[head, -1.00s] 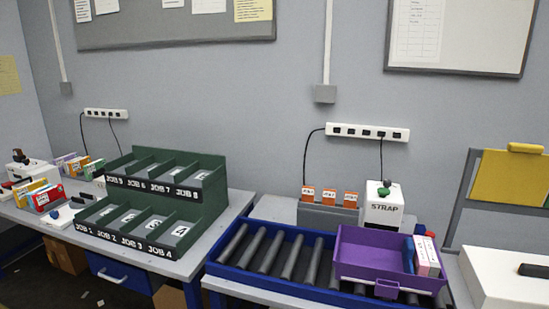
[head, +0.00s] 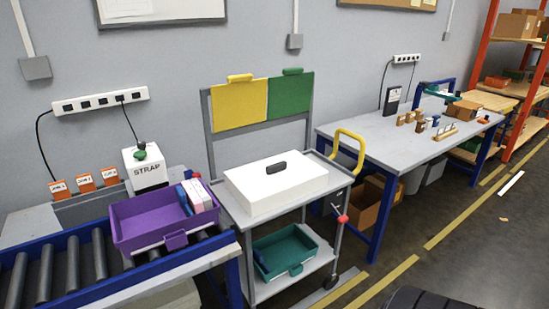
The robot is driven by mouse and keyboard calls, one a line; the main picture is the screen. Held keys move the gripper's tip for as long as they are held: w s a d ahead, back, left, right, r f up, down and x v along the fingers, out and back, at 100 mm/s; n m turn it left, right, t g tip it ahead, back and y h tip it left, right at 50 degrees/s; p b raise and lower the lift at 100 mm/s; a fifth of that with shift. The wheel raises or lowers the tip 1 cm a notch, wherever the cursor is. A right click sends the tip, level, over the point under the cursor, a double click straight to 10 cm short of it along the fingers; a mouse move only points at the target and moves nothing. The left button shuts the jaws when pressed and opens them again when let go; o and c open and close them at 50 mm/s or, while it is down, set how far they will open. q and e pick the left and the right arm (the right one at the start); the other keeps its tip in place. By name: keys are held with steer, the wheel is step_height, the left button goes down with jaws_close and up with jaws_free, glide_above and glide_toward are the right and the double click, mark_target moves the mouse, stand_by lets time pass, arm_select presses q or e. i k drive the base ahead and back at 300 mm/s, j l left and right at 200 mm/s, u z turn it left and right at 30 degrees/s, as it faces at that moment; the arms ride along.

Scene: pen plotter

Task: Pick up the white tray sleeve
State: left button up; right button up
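A white box-shaped sleeve (head: 262,190) with a dark handle (head: 276,168) on its top sits on the upper shelf of a grey cart (head: 330,193), near the middle of the head view. It looks level, and what is under it is hidden. Neither of my grippers is in view.
A purple tray (head: 140,222) holding boxes sits on the roller conveyor (head: 72,262) to the left, beside the STRAP machine (head: 146,170). A green tray (head: 286,250) is on the cart's lower shelf. A workbench (head: 385,130) stands right of the cart. Open floor lies at lower right.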

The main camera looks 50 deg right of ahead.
mark_target(263, 186)
steer(key=z, duration=1.6)
